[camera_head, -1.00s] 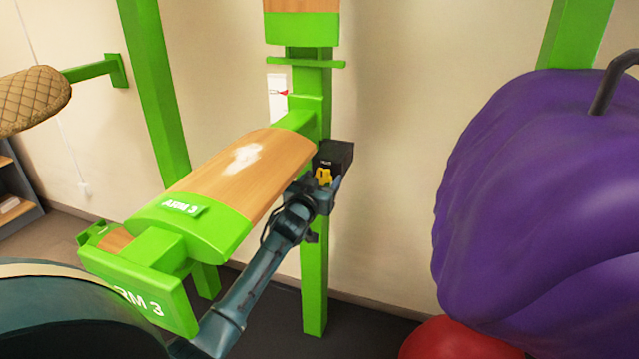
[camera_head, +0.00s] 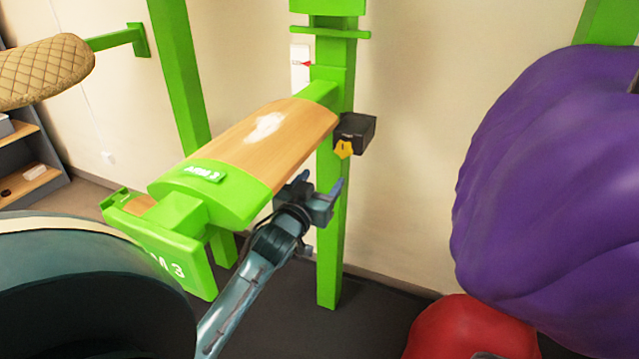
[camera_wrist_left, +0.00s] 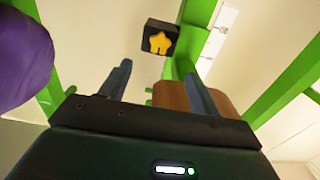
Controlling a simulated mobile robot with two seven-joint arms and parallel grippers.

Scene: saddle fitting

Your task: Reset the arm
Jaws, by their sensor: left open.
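The saddle arm labelled "ARM 3" (camera_head: 240,150) is green with a wooden top and sticks out from a green post (camera_head: 330,230) in the head view. A black box (camera_head: 362,127) with a yellow knob (camera_head: 343,150) is on the post beside the wooden top. The knob looks star-shaped in the left wrist view (camera_wrist_left: 159,43). My left gripper (camera_head: 320,185) is open and empty, below and apart from the knob. Its two fingers (camera_wrist_left: 157,72) are spread in the left wrist view, with the box beyond them. My right gripper is not in view.
A large purple draped shape (camera_head: 550,190) and a red rounded thing (camera_head: 465,330) stand at the right. A quilted tan pad (camera_head: 45,70) is on a green bracket at the upper left. A white plate with a red pointer (camera_head: 303,63) is behind the post.

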